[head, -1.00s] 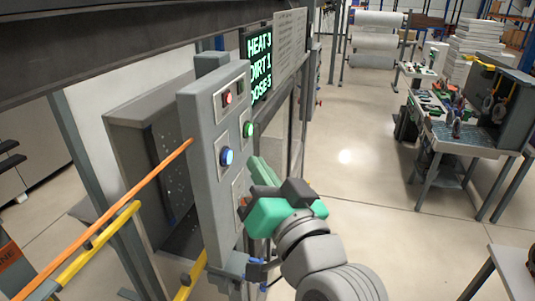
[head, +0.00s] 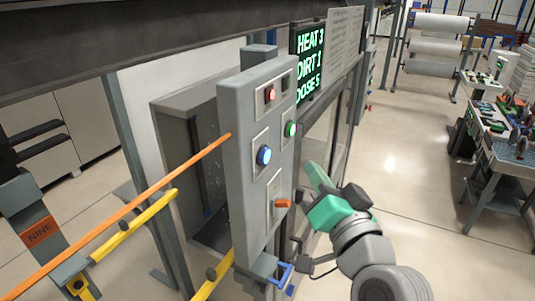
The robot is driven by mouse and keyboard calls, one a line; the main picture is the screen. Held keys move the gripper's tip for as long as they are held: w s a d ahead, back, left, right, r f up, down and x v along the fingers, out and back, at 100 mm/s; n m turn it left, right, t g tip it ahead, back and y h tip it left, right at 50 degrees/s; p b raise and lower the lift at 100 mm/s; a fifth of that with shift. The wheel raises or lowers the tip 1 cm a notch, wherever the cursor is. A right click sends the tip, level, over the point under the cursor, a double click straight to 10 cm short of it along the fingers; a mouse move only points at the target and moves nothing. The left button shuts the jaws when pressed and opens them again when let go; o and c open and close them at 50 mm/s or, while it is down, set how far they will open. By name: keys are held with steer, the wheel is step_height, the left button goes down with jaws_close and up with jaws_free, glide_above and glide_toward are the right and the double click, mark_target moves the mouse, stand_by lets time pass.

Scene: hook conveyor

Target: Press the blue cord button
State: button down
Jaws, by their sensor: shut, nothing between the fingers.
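The round blue button (head: 264,155) sits on a light plate at mid-height on the grey control panel (head: 240,190). It stands out from the panel and nothing covers it. An orange cord (head: 130,207) runs from the lower left up to the panel's left edge, near the blue button's height. My gripper (head: 313,170), green with dark parts, is shut and empty. Its tip is right of the panel and slightly lower than the blue button in the picture, apart from the button. I cannot tell its exact depth from the panel.
The panel also bears a red button (head: 270,94), a green button (head: 291,129) and an orange switch (head: 283,203). A blue bracket (head: 284,273) sticks out below. A yellow rail (head: 130,225) lies left. A lit display (head: 309,63) hangs behind.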

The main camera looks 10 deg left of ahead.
steer(key=shift+w+a+p, duration=0.1)
steer(key=shift+w+a, duration=0.2)
steer(key=shift+a, duration=0.6)
steer(key=shift+w+a+p, duration=0.1)
steer(key=shift+w+a, duration=0.25)
steer(key=shift+a, duration=0.55)
steer(key=shift+w+a+p, duration=0.1)
steer(key=shift+w+a, duration=0.2)
steer(key=shift+a, duration=0.6)
steer(key=shift+a, duration=0.1)
steer(key=shift+w+a, duration=0.15)
steer(key=shift+a, duration=0.15)
steer(key=shift+w+a, duration=0.15)
steer(key=shift+a, duration=0.25)
stand_by(0.6)
steer(key=shift+d, duration=0.1)
steer(key=shift+s+d, duration=0.3)
steer(key=shift+d, duration=0.35)
steer(key=d, duration=0.1)
steer(key=s+d, duration=0.1)
steer(key=d, duration=0.1)
steer(key=d+b, duration=0.1)
steer(key=shift+s+d, duration=0.35)
steer(key=shift+d, duration=0.05)
